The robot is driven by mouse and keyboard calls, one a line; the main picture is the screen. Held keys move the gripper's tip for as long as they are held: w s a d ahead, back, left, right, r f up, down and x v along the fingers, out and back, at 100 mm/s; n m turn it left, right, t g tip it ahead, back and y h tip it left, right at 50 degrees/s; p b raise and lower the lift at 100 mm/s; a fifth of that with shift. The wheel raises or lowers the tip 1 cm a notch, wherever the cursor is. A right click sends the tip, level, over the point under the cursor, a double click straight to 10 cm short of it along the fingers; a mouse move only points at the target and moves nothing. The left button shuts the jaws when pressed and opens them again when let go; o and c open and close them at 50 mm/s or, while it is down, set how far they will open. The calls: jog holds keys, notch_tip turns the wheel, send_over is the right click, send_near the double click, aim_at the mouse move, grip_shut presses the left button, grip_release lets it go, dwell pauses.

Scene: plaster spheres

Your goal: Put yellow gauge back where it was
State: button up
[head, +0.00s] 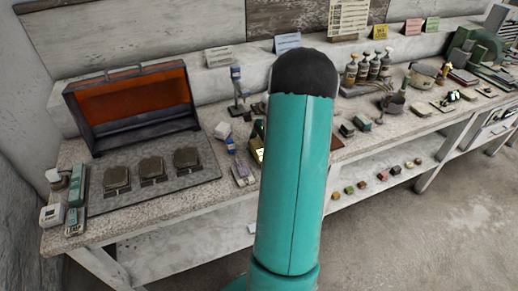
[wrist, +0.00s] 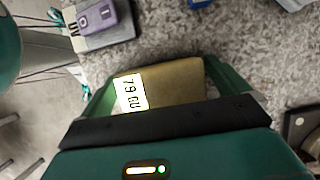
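The yellow gauge (wrist: 178,82) is a dull gold box with a white label bearing dark characters. In the wrist view it sits between the two green fingers of my gripper (wrist: 160,88), which meet its left and right sides. My gripper is shut on it. In the head view my teal arm covers most of the gripper, and a small gold part of the gauge (head: 257,150) shows at the arm's left edge. I cannot tell whether the gauge touches the counter.
The speckled counter (head: 215,205) runs along the wall. An open orange-lined case (head: 135,98) stands left, with several dark blocks (head: 152,167) before it. A purple-grey device (wrist: 97,15) lies near the gripper. Bottles (head: 362,68) and small boxes stand right. A lower shelf (head: 345,205) holds small blocks.

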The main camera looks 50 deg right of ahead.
jog(key=v, duration=1.2)
jog(key=w+a+r+n+h, duration=0.1)
jog(key=w+a+r+n, duration=0.25)
jog(key=a, duration=0.35)
jog(key=w+a+r+n+h, duration=0.1)
jog(key=w+a+r+n, duration=0.1)
jog(key=a+r, duration=0.3)
jog(key=a+r+n+h, duration=0.1)
jog(key=a+r+n, duration=0.15)
jog(key=a, duration=0.45)
jog(key=a+r+n, duration=0.1)
jog(key=a+n, duration=0.3)
jog(key=a, duration=0.3)
jog(key=s+a+n+t, duration=0.1)
jog(key=s+a+n, duration=0.2)
jog(key=a, duration=0.3)
jog(key=s+a+n+t, duration=0.1)
jog(key=s+a+n, duration=0.3)
jog(key=a, duration=0.3)
jog(key=s+a+n+t+h, duration=0.1)
jog(key=s+a+n, duration=0.2)
jog(key=a+n, duration=0.2)
jog(key=shift+s+a, duration=0.35)
jog(key=shift+a, duration=0.35)
jog(key=shift+r, duration=0.1)
